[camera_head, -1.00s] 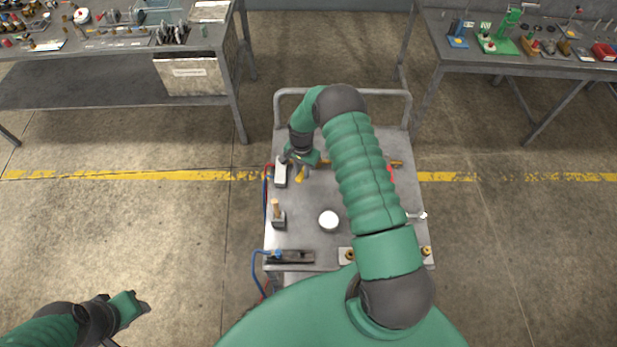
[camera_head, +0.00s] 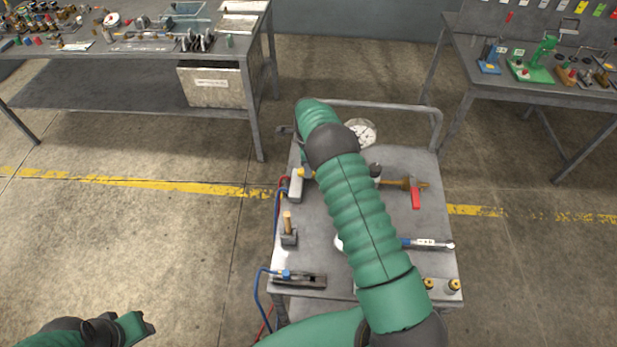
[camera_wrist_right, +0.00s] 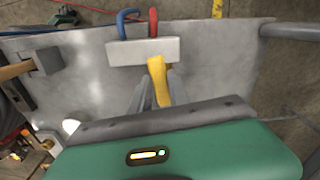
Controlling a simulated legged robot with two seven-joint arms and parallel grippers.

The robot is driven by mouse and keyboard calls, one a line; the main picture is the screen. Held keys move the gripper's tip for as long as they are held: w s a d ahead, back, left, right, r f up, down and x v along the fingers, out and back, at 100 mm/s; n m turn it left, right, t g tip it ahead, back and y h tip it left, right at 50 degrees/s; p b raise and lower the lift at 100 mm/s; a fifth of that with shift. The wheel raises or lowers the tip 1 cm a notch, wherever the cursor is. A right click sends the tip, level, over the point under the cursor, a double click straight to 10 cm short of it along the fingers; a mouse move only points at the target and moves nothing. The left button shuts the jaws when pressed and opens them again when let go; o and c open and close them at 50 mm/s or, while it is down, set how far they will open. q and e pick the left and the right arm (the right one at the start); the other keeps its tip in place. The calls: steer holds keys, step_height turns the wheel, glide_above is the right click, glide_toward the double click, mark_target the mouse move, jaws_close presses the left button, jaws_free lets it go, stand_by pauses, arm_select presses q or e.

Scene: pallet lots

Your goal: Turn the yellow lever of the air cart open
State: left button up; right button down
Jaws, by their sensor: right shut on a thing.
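The air cart (camera_head: 400,160) stands in front of me. Its pale valve block (camera_head: 295,190), with a blue and a red hose, is at the cart's left side. In the right wrist view the block (camera_wrist_right: 130,52) has the yellow lever (camera_wrist_right: 158,75) sticking out towards me. My right gripper (camera_wrist_right: 160,92) is shut on the lever, one grey finger on each side. In the head view a bit of the yellow lever (camera_head: 305,173) shows beside my forearm, which hides most of the right hand. My left gripper (camera_head: 149,323) is at the lower left, away from the cart; its finger gap is unclear.
The cart top also holds a gauge (camera_head: 361,132), a brass valve with red handle (camera_head: 415,195), a wooden-handled part (camera_head: 287,225) and a blue-ended tool (camera_head: 425,243). Workbenches stand behind left (camera_head: 110,100) and right (camera_head: 540,85). The floor left of the cart is clear.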

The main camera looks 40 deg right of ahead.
steer(key=shift+w+d+f+m+b, duration=0.1)
steer(key=shift+w+d+m+b, duration=0.5)
steer(key=shift+m, duration=0.3)
steer(key=c, duration=1.4)
jaws_free()
steer(key=shift+c, duration=0.2)
steer(key=shift+o, duration=1)
steer(key=shift+d, duration=0.1)
steer(key=shift+f, duration=0.1)
step_height(320, 180, up, 17)
steer(key=shift+d+b, duration=0.15)
steer(key=shift+b, duration=0.25)
steer(key=shift+f, duration=0.15)
